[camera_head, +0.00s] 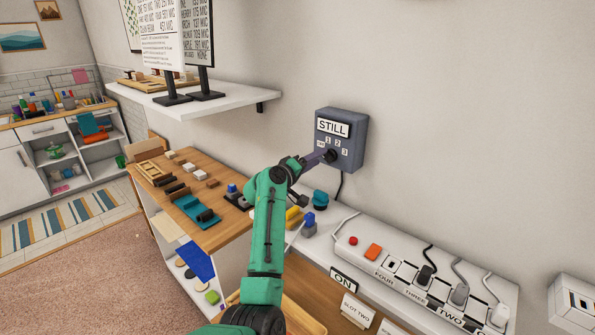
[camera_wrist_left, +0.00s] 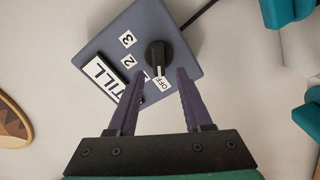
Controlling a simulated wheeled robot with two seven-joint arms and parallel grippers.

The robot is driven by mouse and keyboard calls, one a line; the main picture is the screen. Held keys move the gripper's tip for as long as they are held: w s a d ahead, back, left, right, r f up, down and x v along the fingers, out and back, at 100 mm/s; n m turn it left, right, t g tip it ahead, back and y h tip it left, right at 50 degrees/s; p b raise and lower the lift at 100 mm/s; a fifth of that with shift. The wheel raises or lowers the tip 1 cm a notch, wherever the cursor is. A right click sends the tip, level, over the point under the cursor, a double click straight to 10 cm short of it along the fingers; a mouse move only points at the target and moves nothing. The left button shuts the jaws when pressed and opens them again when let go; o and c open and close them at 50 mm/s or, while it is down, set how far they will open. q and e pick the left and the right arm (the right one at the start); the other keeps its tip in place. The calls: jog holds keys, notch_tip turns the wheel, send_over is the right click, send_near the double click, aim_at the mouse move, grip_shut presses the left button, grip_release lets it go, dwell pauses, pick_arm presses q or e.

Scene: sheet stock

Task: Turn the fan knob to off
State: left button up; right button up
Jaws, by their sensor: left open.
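The fan control is a blue-grey box (camera_head: 344,140) on the wall with a STILL sign and labels OFF, 1, 2 and 3. Its black fan knob (camera_head: 330,156) is largely behind my gripper in the head view. In the left wrist view the knob (camera_wrist_left: 160,54) shows plainly, and its white pointer mark appears to face the OFF label (camera_wrist_left: 162,83). My left gripper (camera_head: 317,159) is open in front of the box. In the left wrist view its fingers (camera_wrist_left: 160,73) stand apart on either side, just short of the knob. My right gripper is not in view.
A white power strip (camera_head: 430,278) with plugs and a red button lies on the counter at lower right. A wooden shelf top (camera_head: 200,215) with blocks is at left. A white wall shelf (camera_head: 190,98) holds sign stands. The wall right of the box is clear.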

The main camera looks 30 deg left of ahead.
pick_arm(q)
jog(key=s+a+b, duration=0.1)
jog(key=s+b, duration=0.3)
jog(key=s, duration=0.8)
jog(key=shift+s+a, duration=0.35)
jog(key=shift+a, duration=0.05)
